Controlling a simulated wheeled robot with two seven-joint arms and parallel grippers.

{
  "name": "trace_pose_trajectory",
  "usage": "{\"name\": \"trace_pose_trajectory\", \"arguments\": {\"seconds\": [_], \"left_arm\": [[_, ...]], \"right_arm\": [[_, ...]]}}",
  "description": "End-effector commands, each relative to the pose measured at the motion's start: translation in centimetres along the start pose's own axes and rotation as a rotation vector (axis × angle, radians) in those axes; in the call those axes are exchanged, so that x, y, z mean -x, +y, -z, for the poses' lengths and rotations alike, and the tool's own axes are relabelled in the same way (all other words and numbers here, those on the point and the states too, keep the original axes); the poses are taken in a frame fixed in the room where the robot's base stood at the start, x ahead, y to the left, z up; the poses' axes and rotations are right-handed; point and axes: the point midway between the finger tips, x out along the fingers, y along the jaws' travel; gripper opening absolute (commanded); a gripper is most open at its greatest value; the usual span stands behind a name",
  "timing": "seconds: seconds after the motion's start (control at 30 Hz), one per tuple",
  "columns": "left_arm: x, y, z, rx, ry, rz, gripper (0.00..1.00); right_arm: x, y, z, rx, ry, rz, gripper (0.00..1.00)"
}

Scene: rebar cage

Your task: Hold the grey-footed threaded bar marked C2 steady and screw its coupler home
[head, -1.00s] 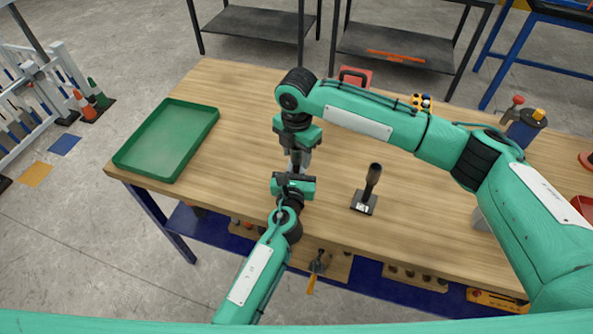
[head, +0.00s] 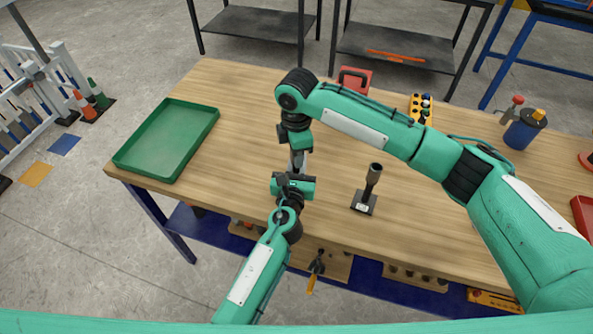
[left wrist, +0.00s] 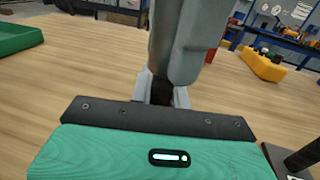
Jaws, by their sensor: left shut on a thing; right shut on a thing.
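My left gripper (head: 294,175) reaches in from the front of the bench and is shut on the threaded bar. In the left wrist view a short dark stretch of the bar (left wrist: 161,92) shows between its grey fingers. My right gripper (head: 297,160) points down from directly above and is shut on the top of the same bar, where the coupler would be. Its grey fingers (left wrist: 185,45) fill the upper middle of the left wrist view and hide the coupler. The bar's foot and its C2 mark are hidden by my left gripper.
Another dark bar (head: 371,180) stands upright on a black labelled foot to the right. A green tray (head: 118,160) lies at the left. A red box (head: 355,77), a yellow button box (head: 421,108) and a blue container (head: 524,130) are at the back and right. The wooden bench (head: 235,110) is clear between.

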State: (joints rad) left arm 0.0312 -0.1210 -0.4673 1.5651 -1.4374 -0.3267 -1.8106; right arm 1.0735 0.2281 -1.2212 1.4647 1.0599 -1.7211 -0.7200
Motion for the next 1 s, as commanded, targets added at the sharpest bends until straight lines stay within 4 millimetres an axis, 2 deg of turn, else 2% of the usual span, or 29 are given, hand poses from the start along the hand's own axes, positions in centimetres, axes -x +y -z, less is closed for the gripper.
{"name": "trace_pose_trajectory", "arguments": {"seconds": [0.7,0.83,0.97,1.0], "left_arm": [[0.04,-0.06,0.08,0.000,0.001,0.001,0.00],[0.04,-0.08,0.07,0.000,0.001,0.002,0.00],[0.05,-0.09,0.07,0.000,0.001,0.002,0.00],[0.05,-0.09,0.08,0.000,0.001,0.002,0.00]], "right_arm": [[-0.05,-0.03,0.23,-1.276,0.004,0.002,0.00],[-0.01,0.03,0.14,-1.413,0.005,0.001,0.00],[0.04,0.06,0.08,-1.410,0.004,-0.002,0.00],[0.04,0.07,0.08,-1.410,0.004,-0.002,0.29]]}}
